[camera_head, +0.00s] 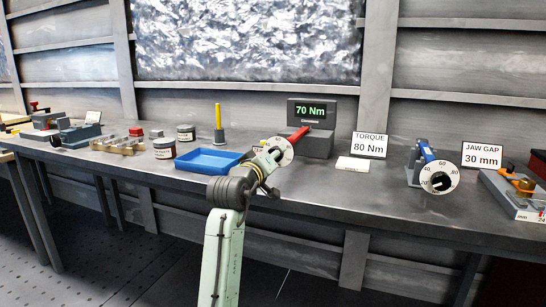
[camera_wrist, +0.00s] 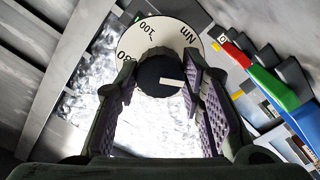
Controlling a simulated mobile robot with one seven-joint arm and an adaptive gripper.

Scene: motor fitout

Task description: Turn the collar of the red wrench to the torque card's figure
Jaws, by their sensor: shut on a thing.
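The red wrench (camera_head: 300,134) rests at a grey tester whose green display (camera_head: 310,111) reads 70 Nm. Its round white dial (camera_head: 280,151) faces me. My gripper (camera_head: 270,163) is at the dial, and in the wrist view my gripper (camera_wrist: 161,72) is shut on the dark collar (camera_wrist: 158,78), one padded finger on each side. A pale pointer mark shows on the collar. Behind it the white dial (camera_wrist: 176,31) shows "100", "Nm" and part of another number; the fingers hide the rest. The torque card (camera_head: 369,146) reads 80 Nm.
A blue tray (camera_head: 211,168) stands left of my gripper. A blue wrench with a white dial (camera_head: 439,178) and a jaw gap card (camera_head: 482,156) reading 30 mm stand to the right. A small blank-looking pale plate (camera_head: 352,164) lies before the torque card.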

